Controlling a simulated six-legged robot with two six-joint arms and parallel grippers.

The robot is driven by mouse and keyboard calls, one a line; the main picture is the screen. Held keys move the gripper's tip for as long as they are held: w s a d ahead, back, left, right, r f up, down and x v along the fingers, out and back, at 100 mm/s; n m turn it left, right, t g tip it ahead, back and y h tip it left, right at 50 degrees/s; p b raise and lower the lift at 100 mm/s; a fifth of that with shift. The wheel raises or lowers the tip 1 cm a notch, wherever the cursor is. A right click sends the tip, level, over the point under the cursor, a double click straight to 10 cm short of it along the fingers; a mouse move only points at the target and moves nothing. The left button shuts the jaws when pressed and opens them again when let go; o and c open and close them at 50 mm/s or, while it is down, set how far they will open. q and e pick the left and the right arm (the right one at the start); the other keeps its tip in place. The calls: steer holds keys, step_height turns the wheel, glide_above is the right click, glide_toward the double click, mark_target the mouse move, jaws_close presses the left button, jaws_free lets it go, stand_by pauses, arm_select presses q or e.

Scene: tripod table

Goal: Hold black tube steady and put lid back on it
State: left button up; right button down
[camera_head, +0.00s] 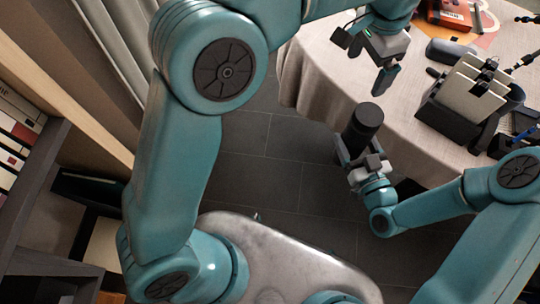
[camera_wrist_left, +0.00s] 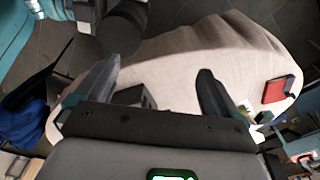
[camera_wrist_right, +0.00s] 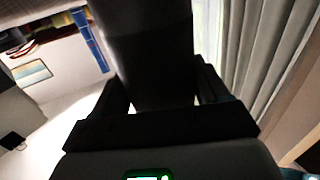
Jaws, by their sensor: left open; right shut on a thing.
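The black tube (camera_head: 364,122) is held in the air just off the table's edge, its round dark top facing up. I cannot tell whether that top is the lid. My right gripper (camera_head: 356,158) is shut on the tube's lower part; the tube also fills the middle of the right wrist view (camera_wrist_right: 150,55). My left gripper (camera_head: 387,78) is open above and slightly right of the tube, apart from it. In the left wrist view its fingers (camera_wrist_left: 157,85) are spread with nothing between them, and the tube (camera_wrist_left: 122,30) shows at upper left. No separate lid shows clearly.
The round table (camera_head: 320,65) has a pale cloth. On it stand a black file holder (camera_head: 450,118), a dark case (camera_head: 450,52) and a red-orange box (camera_head: 449,13). A bookshelf (camera_head: 40,150) stands at the left. The cloth beside the tube is clear.

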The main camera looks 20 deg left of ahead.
arm_select(q)
steer(key=s+a+f+n+h, duration=0.15)
steer(key=a+f, duration=0.25)
steer(key=f, duration=0.8)
steer(key=s+a+f+n+h, duration=0.1)
steer(key=a+f+n, duration=0.2)
steer(key=f, duration=0.9)
steer(key=s+a+f+n, duration=0.2)
steer(key=s+f, duration=0.4)
steer(key=s, duration=0.4)
steer(key=s+a+f+n, duration=0.3)
steer(key=s+f+n, duration=0.2)
steer(key=s, duration=0.5)
step_height(320, 180, down, 2)
steer(key=shift+f+h, duration=0.2)
steer(key=shift+h, duration=0.25)
steer(key=shift+s, duration=0.1)
